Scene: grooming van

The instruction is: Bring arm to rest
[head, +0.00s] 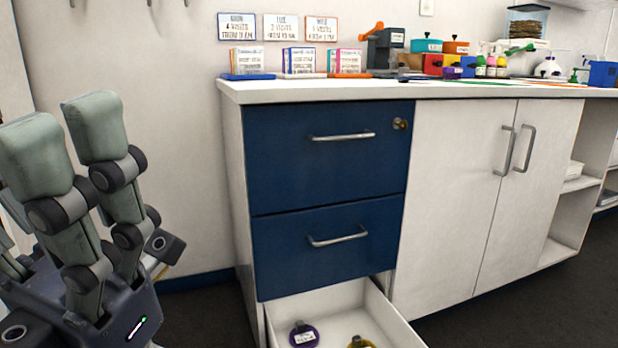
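My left gripper (66,128) is at the left of the head view, with its grey-green padded fingers pointing up and apart. It looks open, and nothing shows between the fingers. It is in front of the wall, left of the drawer cabinet and touching nothing that I can see. Part of it is cut off by the left edge. My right gripper is not in view.
The open bottom drawer (330,296) juts out, holding a purple-based item (303,336) and a yellow one (360,342). Two blue drawers (325,148) above are shut. The counter (300,90) bears card stacks, bottles and bins. Dark floor (205,312) is clear left of the drawer.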

